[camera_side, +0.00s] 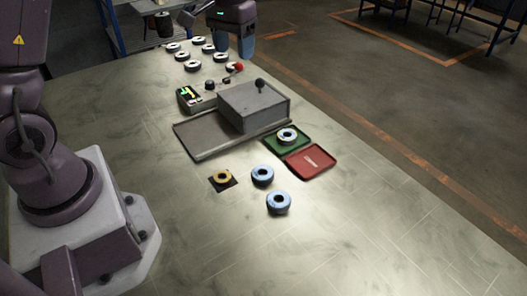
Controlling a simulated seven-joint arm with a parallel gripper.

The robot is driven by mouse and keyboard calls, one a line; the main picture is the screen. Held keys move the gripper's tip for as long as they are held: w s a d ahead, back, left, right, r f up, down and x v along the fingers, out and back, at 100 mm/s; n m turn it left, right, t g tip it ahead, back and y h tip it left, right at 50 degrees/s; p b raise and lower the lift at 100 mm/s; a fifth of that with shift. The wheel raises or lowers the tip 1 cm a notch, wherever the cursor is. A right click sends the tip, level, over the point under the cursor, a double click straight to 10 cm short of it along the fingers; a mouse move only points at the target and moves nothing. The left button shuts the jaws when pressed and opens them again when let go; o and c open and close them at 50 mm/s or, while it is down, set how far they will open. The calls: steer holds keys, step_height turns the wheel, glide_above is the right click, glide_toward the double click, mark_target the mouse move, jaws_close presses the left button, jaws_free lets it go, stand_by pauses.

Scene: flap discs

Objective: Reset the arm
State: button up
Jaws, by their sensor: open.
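My gripper (234,45) is at the top of the view, over the far end of the table by the white discs. It is open, and I see nothing held in it. Several white flap discs (193,66) lie in a group at the far end. One pale disc (287,135) lies on the green tray (273,143). Two blue discs, one (262,175) behind the other (279,202), lie on the bare table in front of the trays. A yellow disc (222,178) lies on a small black square to their left.
A grey machine box (252,108) with a black knob stands on a grey plate (197,141) mid-table. A control box with a lit display (189,96) and a red-balled lever (239,67) are behind it. A red tray (311,161) adjoins the green one. The front table is clear.

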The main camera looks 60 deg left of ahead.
steer(key=s+d+r+m+t, duration=0.1)
steer(key=s+d+r, duration=0.3)
steer(key=s, duration=0.6)
steer(key=s+d+r+m+t, duration=0.2)
steer(key=s+d, duration=0.4)
steer(key=s, duration=0.3)
steer(key=shift+s+d+r+m+t, duration=0.35)
steer(key=shift+r+t, duration=0.55)
steer(key=shift+r, duration=0.3)
